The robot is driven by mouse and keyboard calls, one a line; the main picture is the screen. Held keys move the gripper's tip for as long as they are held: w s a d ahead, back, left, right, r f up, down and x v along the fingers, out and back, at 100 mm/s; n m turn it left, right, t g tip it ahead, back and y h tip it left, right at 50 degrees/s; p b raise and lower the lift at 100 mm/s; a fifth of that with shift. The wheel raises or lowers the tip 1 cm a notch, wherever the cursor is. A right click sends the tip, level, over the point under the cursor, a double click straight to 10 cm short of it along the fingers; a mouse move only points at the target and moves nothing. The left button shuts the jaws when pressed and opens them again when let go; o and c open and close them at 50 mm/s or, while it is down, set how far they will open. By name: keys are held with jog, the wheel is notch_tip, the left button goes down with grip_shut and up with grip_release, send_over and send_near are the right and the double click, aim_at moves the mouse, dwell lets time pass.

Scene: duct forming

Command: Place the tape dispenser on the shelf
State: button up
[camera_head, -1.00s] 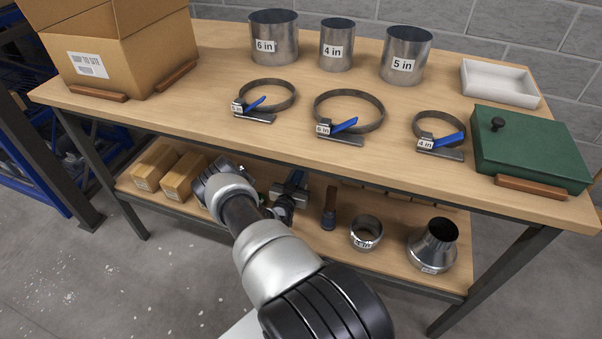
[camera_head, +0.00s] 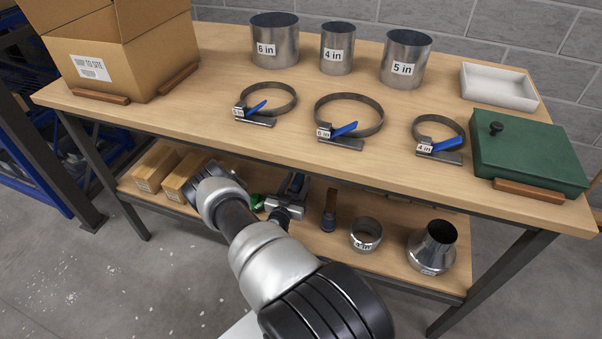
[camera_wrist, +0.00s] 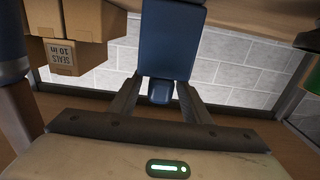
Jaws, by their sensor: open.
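In the wrist view the two dark fingers of my gripper (camera_wrist: 164,88) stand apart. A blue block-like thing (camera_wrist: 170,38) with a small dark part below it shows between and beyond the fingertips. I cannot tell whether it is the tape dispenser or whether the fingers touch it. In the head view my wrist is over the left part of the lower shelf (camera_head: 390,265), hiding the fingers. Just right of it are a small green thing (camera_head: 257,202) and a grey and blue tool (camera_head: 288,197). No tape dispenser can be made out with certainty.
Cartons (camera_head: 152,168) stand left on the shelf; one also shows in the wrist view (camera_wrist: 75,55). A brush-like tool (camera_head: 329,212), a small ring (camera_head: 366,234) and a metal reducer (camera_head: 432,247) stand to the right. The tabletop (camera_head: 200,100) lies above the shelf.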

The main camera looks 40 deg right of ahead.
jog(key=p+v, duration=0.1)
jog(key=v, duration=0.6)
jog(key=shift+s+a, duration=0.15)
jog(key=shift+a, duration=0.1)
